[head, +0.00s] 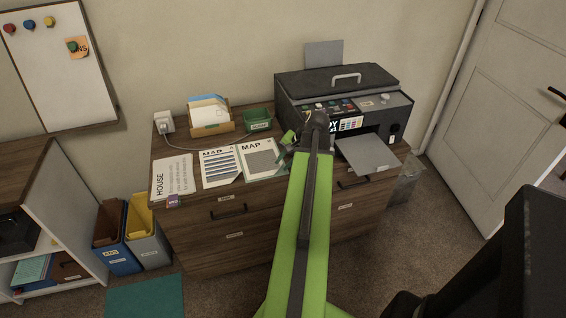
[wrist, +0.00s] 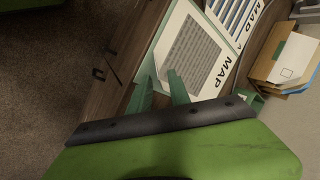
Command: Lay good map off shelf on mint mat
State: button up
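A map with a grey block (head: 262,157) lies flat on the dresser top, left of my gripper (head: 286,149). A pale green margin, apparently the mint mat (wrist: 150,66), shows along its edge; the map covers the rest. In the wrist view this map (wrist: 196,52) lies just beyond my fingertips. My gripper (wrist: 158,80) is open, its two green fingers apart with nothing visible between them, by the map's near edge. I cannot tell whether they touch it. A second map with dark stripes (head: 221,166) lies beside it to the left, one lower corner looking cut or folded.
A HOUSE sheet (head: 173,176) lies at the dresser's left. Behind stand a paper-filled tan organizer (head: 208,122) and a green tray (head: 259,120). A printer (head: 345,100) with its output tray (head: 367,154) fills the right side. A teal mat (head: 145,297) lies on the floor.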

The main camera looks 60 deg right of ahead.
jog(key=p+v, duration=0.9)
jog(key=v, duration=0.2)
jog(key=shift+r, duration=0.15)
jog(key=w+a+f+n+g+y, duration=0.25)
jog(key=w+a+n, duration=0.55)
jog(key=w+a, duration=1.2)
jog(key=w+a+n+g+h, duration=0.3)
jog(key=a+n, duration=0.6)
jog(key=a, duration=2.3)
jog(key=shift+f, duration=0.15)
